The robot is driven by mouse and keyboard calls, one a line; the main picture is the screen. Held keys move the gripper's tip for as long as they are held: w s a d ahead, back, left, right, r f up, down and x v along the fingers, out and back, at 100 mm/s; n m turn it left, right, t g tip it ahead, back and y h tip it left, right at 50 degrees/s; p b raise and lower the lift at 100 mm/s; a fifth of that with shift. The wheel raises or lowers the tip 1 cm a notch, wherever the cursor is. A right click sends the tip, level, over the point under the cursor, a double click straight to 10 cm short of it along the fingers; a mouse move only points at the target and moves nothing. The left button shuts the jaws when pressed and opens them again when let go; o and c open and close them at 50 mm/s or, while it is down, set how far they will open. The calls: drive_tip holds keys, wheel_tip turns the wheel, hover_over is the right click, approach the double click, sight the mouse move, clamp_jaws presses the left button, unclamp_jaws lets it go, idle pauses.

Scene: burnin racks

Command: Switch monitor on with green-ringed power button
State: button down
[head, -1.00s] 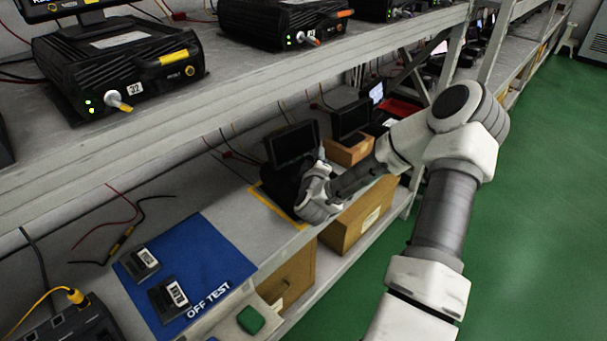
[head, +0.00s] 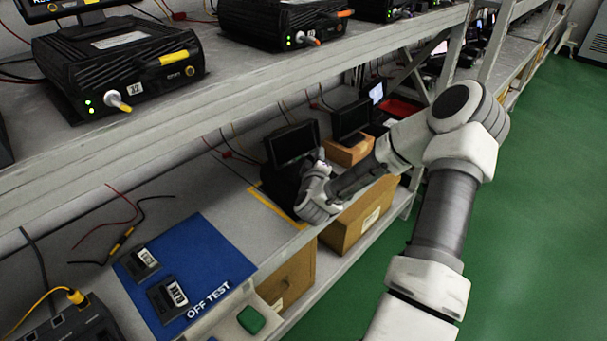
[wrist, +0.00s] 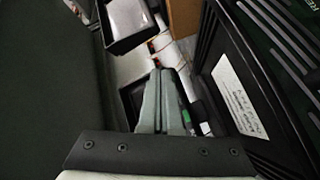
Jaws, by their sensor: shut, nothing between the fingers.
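A dark-screened monitor (head: 291,143) stands on a black unit on the lower shelf, inside a yellow-marked area. Its screen looks dark. My gripper (head: 318,165) is right beside the monitor's right side and the front of the black unit, and the hand hides part of that unit. In the wrist view my gripper's fingers (wrist: 167,74) are together with nothing between them. A small green spot shows just right of the fingers, low down; I cannot tell whether it is the green-ringed power button. Contact between the fingertips and anything cannot be made out.
A second monitor (head: 350,119) stands behind on a cardboard box. The upper shelf (head: 180,105) with black units overhangs the work area. A blue mat (head: 205,240) with two small dark devices lies nearer. The green floor (head: 540,200) at right is clear.

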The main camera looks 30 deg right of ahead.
idle(0.6)
drive_tip(key=shift+w+a+f, duration=0.1)
drive_tip(key=shift+w+f, duration=0.05)
drive_tip(key=shift+w, duration=0.25)
drive_tip(key=shift+w+f, duration=0.1)
drive_tip(key=shift+w, duration=0.1)
idle(0.4)
drive_tip(key=shift+s, duration=0.1)
drive_tip(key=shift+s+r, duration=0.3)
drive_tip(key=shift+s, duration=0.25)
drive_tip(key=shift+s+d+r, duration=0.15)
drive_tip(key=shift+s+r, duration=0.1)
drive_tip(key=shift+s, duration=0.3)
drive_tip(key=shift+s+d+r, duration=0.15)
drive_tip(key=shift+s+r, duration=0.05)
drive_tip(key=shift+s, duration=0.35)
drive_tip(key=shift+s+d+r+p, duration=0.1)
drive_tip(key=shift+s+d+r, duration=0.05)
drive_tip(key=shift+s, duration=0.4)
drive_tip(key=shift+s+d+r+p, duration=0.1)
drive_tip(key=shift+s+r+p, duration=0.1)
drive_tip(key=shift+s, duration=0.35)
drive_tip(key=shift+s+d+r+p, duration=0.1)
drive_tip(key=shift+s+d+r, duration=0.05)
drive_tip(key=shift+s, duration=0.4)
